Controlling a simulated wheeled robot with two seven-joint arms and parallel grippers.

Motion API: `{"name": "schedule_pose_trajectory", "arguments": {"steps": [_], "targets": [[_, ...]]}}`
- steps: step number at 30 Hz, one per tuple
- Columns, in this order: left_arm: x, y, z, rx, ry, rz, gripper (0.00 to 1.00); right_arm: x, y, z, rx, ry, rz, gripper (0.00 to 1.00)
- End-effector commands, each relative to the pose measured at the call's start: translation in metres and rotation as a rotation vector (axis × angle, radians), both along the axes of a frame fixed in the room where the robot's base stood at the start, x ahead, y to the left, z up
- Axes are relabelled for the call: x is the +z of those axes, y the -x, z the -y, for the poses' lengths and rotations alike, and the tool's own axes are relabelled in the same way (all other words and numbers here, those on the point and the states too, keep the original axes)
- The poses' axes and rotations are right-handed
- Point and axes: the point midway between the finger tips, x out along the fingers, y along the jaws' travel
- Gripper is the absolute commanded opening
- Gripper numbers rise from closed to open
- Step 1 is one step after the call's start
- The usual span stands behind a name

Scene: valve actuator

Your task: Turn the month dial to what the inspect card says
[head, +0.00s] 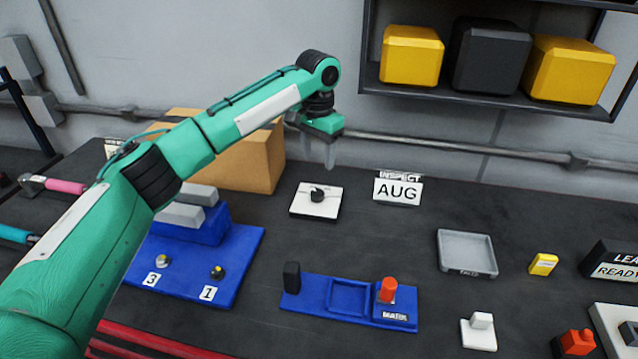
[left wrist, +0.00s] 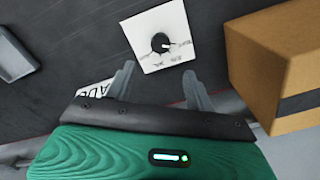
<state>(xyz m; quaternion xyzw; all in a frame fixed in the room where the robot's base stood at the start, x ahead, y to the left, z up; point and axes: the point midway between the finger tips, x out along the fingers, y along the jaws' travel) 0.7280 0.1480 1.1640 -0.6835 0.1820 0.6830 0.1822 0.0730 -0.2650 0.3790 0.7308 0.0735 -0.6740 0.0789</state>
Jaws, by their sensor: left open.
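The month dial is a black knob (head: 317,195) on a white square plate (head: 303,212), on the dark bench. The left wrist view shows the knob (left wrist: 161,43) with a white pointer mark, and small lettering on the plate (left wrist: 148,22) too blurred to read. The inspect card (head: 398,190) stands right of the dial and reads "INSPECT AUG". My left gripper (head: 331,155) is open and empty, above and behind the dial, fingers pointing down. In the left wrist view its two fingertips (left wrist: 158,84) are apart, with the dial beyond them. My right gripper is not in view.
A cardboard box (head: 262,160) stands left of the dial. A shelf (head: 480,93) with bins hangs above. Bench around the dial is mostly clear.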

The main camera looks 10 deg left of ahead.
Motion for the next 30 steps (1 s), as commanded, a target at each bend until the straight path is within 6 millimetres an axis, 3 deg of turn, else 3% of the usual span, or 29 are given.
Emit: {"name": "schedule_pose_trajectory", "arguments": {"steps": [9, 15, 28, 30], "targets": [[-0.067, 0.001, -0.001, 0.001, -0.002, -0.004, 0.55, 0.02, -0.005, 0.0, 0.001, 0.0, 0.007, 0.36], [-0.096, 0.0, -0.001, 0.002, -0.001, -0.002, 0.55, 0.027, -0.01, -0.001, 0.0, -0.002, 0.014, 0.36], [-0.107, 0.0, 0.0, 0.001, 0.0, 0.0, 0.55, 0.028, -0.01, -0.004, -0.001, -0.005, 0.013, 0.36], [-0.107, 0.0, 0.0, 0.001, 0.0, 0.0, 0.43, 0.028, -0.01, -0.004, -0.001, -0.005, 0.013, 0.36]]}}
